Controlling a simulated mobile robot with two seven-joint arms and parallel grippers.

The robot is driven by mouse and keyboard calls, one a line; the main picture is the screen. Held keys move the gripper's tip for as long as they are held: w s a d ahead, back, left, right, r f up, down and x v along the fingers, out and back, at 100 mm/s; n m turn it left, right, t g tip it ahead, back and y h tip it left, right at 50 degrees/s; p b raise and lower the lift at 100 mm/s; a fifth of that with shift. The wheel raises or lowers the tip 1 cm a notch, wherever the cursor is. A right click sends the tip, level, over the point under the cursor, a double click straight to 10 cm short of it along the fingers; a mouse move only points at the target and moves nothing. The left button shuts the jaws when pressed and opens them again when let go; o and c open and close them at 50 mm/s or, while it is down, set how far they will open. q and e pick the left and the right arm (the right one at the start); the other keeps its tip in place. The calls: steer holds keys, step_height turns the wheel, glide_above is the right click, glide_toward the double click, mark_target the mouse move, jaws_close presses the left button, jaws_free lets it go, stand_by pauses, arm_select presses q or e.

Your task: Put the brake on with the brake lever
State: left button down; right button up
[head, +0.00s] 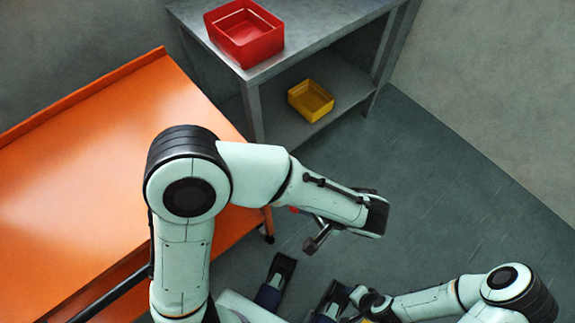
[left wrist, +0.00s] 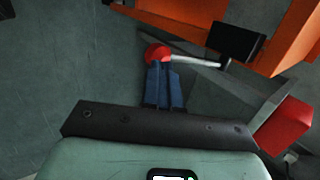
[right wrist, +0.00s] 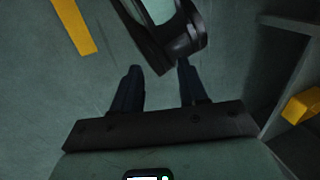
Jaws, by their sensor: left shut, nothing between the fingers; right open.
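The brake lever is a pale rod (left wrist: 195,61) with a round red knob (left wrist: 158,53) at its end, seen in the left wrist view. The rod runs right to a dark block (left wrist: 237,42) by the orange cart. My left gripper (left wrist: 162,67) is shut and empty, its fingertips at the knob; I cannot tell whether they touch it. In the head view a small bit of red (head: 293,209) shows beside my left forearm, which hides most of the lever and the left fingers. My right gripper (right wrist: 159,67) is open and empty, well away from the lever.
The orange cart (head: 110,170) fills the left. A grey shelf unit (head: 310,38) at the back holds a red bin (head: 245,35) on top and a yellow bin (head: 311,100) below. The floor at right is clear. A yellow stripe (right wrist: 75,25) shows in the right wrist view.

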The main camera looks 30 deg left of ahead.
arm_select(q)
steer(key=shift+f+y+b, duration=0.3)
steer(key=shift+f+b, duration=0.45)
steer(key=shift+f, duration=0.45)
arm_select(e)
steer(key=shift+w+d+f+t+h, duration=0.15)
steer(key=shift+w+d+f+t, duration=0.2)
steer(key=shift+w+f, duration=0.3)
steer(key=shift+w+d+f+t+h, duration=0.15)
steer(key=shift+w+d+f, duration=0.3)
steer(key=shift+w, duration=0.35)
arm_select(q)
steer(key=shift+f, duration=0.1)
steer(key=shift+a, duration=0.1)
